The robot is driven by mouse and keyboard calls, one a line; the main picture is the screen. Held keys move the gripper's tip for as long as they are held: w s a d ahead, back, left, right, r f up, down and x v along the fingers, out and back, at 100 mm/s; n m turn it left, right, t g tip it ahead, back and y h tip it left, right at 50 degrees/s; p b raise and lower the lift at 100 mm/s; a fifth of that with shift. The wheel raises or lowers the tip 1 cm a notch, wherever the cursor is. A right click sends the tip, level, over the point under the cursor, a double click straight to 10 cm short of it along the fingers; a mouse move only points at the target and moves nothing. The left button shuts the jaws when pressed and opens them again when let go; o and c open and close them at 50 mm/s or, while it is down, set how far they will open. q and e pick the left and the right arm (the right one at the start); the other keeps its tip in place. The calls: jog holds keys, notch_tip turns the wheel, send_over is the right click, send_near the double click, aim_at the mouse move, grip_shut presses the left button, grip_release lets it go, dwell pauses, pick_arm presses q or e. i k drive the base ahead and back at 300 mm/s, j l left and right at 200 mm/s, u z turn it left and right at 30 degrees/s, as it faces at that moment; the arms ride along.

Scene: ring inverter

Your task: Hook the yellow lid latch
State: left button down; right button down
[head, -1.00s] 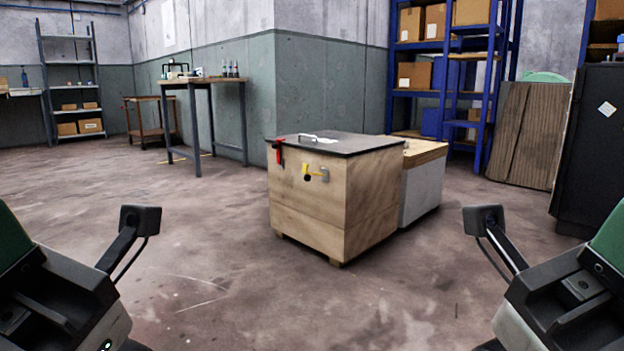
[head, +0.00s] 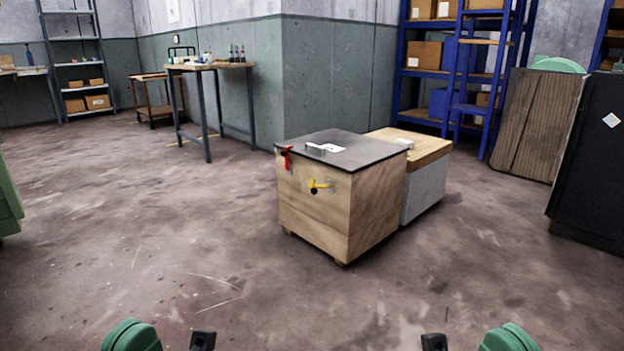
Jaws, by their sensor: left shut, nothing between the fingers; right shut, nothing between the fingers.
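A plywood box (head: 318,218) with a dark grey lid (head: 345,149) stands on the floor right of centre, a little way ahead of me. The yellow lid latch (head: 321,184) is on its front face, below the lid edge, with a black part beside it. It is too small to tell whether it is hooked. A red clasp (head: 287,157) sits at the lid's left front corner. The tip of my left gripper (head: 203,341) shows at the bottom edge, and the tip of my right gripper (head: 434,342) also shows there. Both are shut and empty, far from the box.
A grey crate with a wooden top (head: 428,152) stands against the box's right rear. A high work table (head: 210,66) stands at the wall. A dark cabinet (head: 590,160) is at the right. The floor (head: 150,250) before the box is clear.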

aim_at(312, 181)
jog(key=i+z, duration=0.2)
jog(key=i, duration=0.35)
jog(key=i+z, duration=0.2)
jog(key=i, duration=0.35)
jog(key=i+j+z, duration=0.15)
jog(key=i, duration=0.4)
jog(key=i+j+z, duration=0.2)
jog(key=i, duration=0.35)
